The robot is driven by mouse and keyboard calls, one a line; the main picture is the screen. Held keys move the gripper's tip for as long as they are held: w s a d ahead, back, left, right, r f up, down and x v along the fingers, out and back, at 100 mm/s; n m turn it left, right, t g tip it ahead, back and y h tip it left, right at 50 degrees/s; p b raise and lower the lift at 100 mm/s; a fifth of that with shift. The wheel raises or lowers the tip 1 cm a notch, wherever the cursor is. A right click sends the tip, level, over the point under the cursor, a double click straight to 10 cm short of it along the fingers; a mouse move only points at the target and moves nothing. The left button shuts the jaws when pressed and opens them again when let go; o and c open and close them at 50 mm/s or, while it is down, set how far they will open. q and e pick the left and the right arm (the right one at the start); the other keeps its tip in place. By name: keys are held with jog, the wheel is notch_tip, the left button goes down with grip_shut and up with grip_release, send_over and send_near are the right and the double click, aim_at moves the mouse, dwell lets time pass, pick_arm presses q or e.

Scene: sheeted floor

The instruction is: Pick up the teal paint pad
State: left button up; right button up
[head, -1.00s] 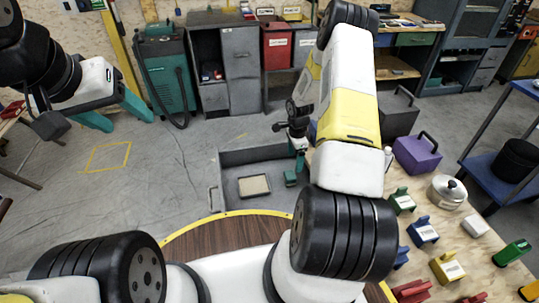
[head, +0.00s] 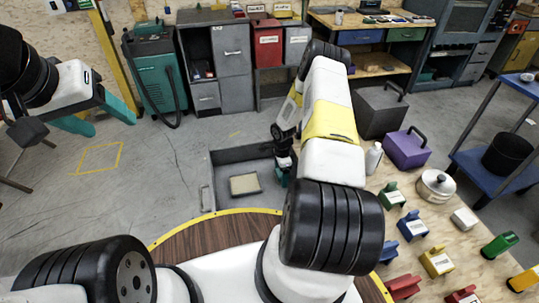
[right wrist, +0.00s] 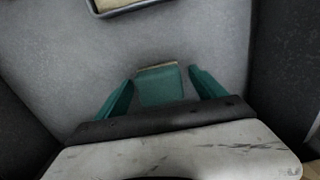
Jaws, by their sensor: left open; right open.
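The teal paint pad (right wrist: 160,88) lies on the grey floor of an open grey tray (head: 228,157). In the right wrist view it sits between the two teal fingers of my right gripper (right wrist: 161,80), with a gap visible on each side. A pale strip shows along its far edge. My right gripper is open and low in the tray; in the head view my arm mostly hides it and the pad. My left gripper (head: 98,117) is open and empty, up at the left of the head view.
A cream-topped rectangular piece (head: 244,184) lies in the tray, left of my right gripper. The tray walls stand close by. A wooden table (head: 400,261) at right holds colored blocks, a pot (head: 436,187) and a purple box (head: 406,149). The floor at left is clear.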

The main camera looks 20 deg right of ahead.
jog(key=shift+c, duration=0.4)
jog(key=c, duration=1.4)
jog(key=shift+r, duration=0.1)
jog(key=shift+r, duration=0.5)
notch_tip(320, 180, up, 2)
jog(key=shift+w+r, duration=0.1)
jog(key=shift+r, duration=0.1)
jog(key=s+a, duration=0.3)
jog(key=s+a+r, duration=0.1)
jog(key=s+a, duration=0.7)
jog(key=shift+s+a+r, duration=0.2)
jog(key=shift+r, duration=0.05)
